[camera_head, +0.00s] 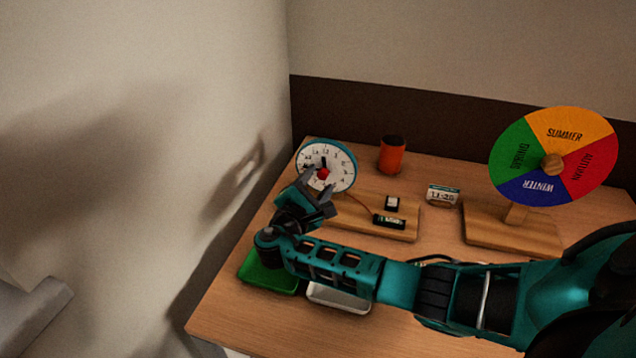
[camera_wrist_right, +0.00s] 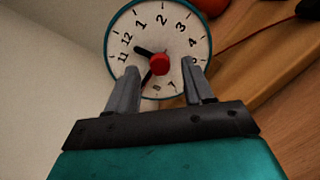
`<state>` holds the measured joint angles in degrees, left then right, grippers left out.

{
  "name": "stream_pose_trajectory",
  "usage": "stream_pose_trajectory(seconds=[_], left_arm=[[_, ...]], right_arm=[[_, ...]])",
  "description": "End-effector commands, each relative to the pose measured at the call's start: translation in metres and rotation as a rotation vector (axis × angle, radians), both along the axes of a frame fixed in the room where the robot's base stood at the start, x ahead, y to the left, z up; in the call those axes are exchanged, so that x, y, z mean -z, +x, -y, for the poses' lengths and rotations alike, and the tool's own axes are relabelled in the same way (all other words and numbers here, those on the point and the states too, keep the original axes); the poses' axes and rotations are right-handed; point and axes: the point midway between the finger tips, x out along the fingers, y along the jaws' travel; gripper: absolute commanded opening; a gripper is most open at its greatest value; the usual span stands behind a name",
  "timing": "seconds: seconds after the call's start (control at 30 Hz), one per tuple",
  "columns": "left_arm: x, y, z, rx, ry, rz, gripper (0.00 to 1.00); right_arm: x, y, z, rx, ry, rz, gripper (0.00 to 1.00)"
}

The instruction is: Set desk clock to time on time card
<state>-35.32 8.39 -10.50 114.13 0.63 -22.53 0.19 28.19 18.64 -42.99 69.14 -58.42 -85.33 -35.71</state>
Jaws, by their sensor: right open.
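The desk clock (camera_head: 341,178) is round with a white face and teal rim, at the table's back left. In the right wrist view its face (camera_wrist_right: 178,40) looks turned. One black hand points near 12, the other toward the lower left, partly hidden near my finger. A red knob (camera_wrist_right: 159,64) sits at its centre. My right gripper (camera_head: 319,187) is open in front of the clock. In the wrist view its fingers (camera_wrist_right: 160,74) stand apart, either side of and just below the knob; contact is unclear. The time card (camera_head: 443,195) seems to read 11:20. My left gripper is not in view.
A season wheel (camera_head: 566,133) on a wooden base stands right. An orange cup (camera_head: 392,157) stands behind. A wooden board (camera_head: 350,214) carries small black parts and a red wire. A green tray (camera_head: 266,280) and a white tray (camera_head: 338,297) lie near my right arm.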

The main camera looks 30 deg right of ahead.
Motion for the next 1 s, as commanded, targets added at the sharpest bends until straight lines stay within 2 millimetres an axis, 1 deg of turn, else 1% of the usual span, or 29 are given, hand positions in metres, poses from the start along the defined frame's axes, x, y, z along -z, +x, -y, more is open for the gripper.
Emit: stream_pose_trajectory(seconds=[0.03, 0.13, 0.4, 0.47, 0.93, 1.0], left_arm=[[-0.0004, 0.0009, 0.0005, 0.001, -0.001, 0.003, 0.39], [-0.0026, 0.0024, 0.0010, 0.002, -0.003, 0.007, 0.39], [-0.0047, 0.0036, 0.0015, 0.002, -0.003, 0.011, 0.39], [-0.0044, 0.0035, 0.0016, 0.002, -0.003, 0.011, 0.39], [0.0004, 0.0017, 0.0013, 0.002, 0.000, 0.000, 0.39], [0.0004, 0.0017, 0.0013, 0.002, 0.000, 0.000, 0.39]], right_arm=[[0.0002, 0.0023, 0.0040, 0.001, -0.001, 0.001, 0.52], [-0.0003, 0.0051, 0.0077, 0.001, -0.001, 0.000, 0.52], [-0.0004, 0.0057, 0.0086, 0.000, 0.000, 0.000, 0.52], [-0.0004, 0.0056, 0.0085, 0.001, -0.001, 0.000, 0.47], [0.0000, 0.0053, 0.0082, 0.001, 0.001, 0.000, 0.02], [0.0001, 0.0053, 0.0082, 0.001, 0.001, 0.000, 0.00]])
